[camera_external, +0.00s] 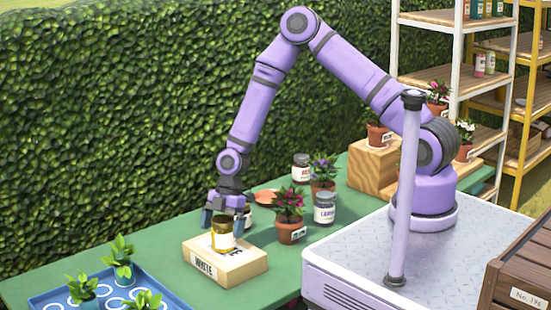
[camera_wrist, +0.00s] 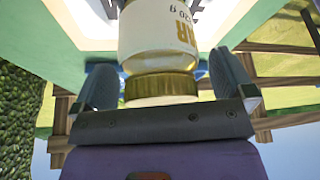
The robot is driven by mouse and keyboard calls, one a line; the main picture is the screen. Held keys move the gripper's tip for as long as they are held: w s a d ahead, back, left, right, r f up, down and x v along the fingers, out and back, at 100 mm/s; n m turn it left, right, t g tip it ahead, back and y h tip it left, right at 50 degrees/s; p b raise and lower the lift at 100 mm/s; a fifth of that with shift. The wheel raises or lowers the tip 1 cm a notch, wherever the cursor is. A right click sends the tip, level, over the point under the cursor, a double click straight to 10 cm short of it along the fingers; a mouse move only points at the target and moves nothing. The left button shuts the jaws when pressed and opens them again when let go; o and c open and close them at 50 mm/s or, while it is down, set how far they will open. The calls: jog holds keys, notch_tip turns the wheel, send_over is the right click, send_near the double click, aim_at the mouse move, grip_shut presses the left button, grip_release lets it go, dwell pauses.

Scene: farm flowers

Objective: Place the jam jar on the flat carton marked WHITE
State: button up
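The jam jar (camera_external: 222,239), with a gold lid and pale label, stands upright on the flat carton marked WHITE (camera_external: 240,268). My gripper (camera_external: 227,216) points down just above and around the jar's top. In the wrist view my gripper (camera_wrist: 165,80) has its fingers spread wide, with a gap clearly seen between the lid and the right finger. The carton's top shows pale behind the jar in that view.
Potted flowers (camera_external: 290,218) and a jar labelled LAVENDER (camera_external: 324,210) stand right of the carton. Another jar (camera_external: 301,170) stands farther back. A blue tray (camera_external: 40,301) with seedlings lies at front left. The green table (camera_external: 165,240) is bare left of the carton.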

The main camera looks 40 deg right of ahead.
jog(key=v, duration=1.2)
jog(key=shift+r, duration=0.2)
jog(key=s+d+r+m+t+h, duration=0.25)
jog(key=d+r+m, duration=0.25)
jog(key=d+r, duration=0.5)
jog(key=s+d+r+m+t+h, duration=0.1)
jog(key=s+d+r+m, duration=0.5)
jog(key=r, duration=0.6)
jog(key=s+d+r+m+t, duration=0.1)
jog(key=s+d+r+m, duration=0.4)
jog(key=s, duration=0.3)
jog(key=s+d+r+m+t, duration=0.2)
jog(key=s+d+r+m, duration=0.3)
jog(key=s+d, duration=0.2)
jog(key=shift+s+r+m+h, duration=0.3)
jog(key=shift+s+h, duration=0.05)
jog(key=shift+s, duration=0.6)
